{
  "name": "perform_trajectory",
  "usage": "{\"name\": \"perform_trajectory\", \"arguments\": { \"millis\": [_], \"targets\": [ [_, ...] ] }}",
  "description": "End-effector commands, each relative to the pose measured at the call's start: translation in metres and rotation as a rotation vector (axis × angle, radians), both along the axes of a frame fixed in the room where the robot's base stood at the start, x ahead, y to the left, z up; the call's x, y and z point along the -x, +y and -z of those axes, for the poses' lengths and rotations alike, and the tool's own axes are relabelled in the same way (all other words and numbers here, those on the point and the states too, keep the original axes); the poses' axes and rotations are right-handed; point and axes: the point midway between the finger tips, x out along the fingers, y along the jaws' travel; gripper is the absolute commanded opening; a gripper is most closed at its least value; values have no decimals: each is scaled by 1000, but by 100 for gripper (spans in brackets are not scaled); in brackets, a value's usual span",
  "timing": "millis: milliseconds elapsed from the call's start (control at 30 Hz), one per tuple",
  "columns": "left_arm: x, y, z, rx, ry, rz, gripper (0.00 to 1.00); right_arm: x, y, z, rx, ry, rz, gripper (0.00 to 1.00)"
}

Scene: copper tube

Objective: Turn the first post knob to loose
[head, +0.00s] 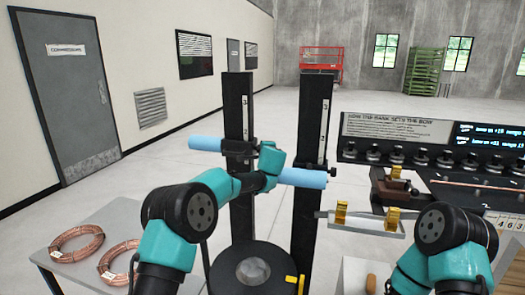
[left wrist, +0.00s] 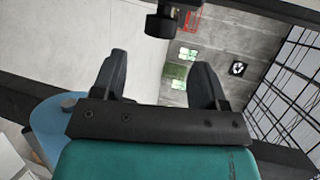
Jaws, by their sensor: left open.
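Two upright black posts stand in the head view, a left post (head: 238,105) and a right post (head: 314,115), each with a pale scale strip. A black clamp (head: 237,148) sits on the left post. My left arm reaches across to this post, and my wrist hides part of the clamp area. In the left wrist view my left gripper (left wrist: 161,65) is open and empty. A black knob (left wrist: 160,25) shows beyond the fingertips, near the middle of the gap and apart from both fingers. My right arm is at the lower right of the head view, with its gripper out of frame.
Light-blue bar pieces (head: 206,143) show beside the posts. A round black base (head: 252,270) stands in front. Copper coils (head: 77,239) lie on a table at left.

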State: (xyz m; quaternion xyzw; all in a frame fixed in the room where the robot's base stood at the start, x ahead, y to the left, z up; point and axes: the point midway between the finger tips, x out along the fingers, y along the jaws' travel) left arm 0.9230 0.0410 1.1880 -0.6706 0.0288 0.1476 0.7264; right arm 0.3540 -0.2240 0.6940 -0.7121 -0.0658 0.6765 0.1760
Motion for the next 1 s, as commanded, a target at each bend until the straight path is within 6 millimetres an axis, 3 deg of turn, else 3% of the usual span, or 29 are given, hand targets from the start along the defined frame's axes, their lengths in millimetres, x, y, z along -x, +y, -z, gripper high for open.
{"name": "perform_trajectory", "arguments": {
  "millis": [500, 1000],
  "targets": [
    [-46, 8, 12, 1, -2, 1, 67, 0, 0, 0, 0, 0, 0, 0],
    [-69, 12, 17, 1, -1, -1, 67, 0, 0, 0, 0, 0, 0, 0]
  ]
}}
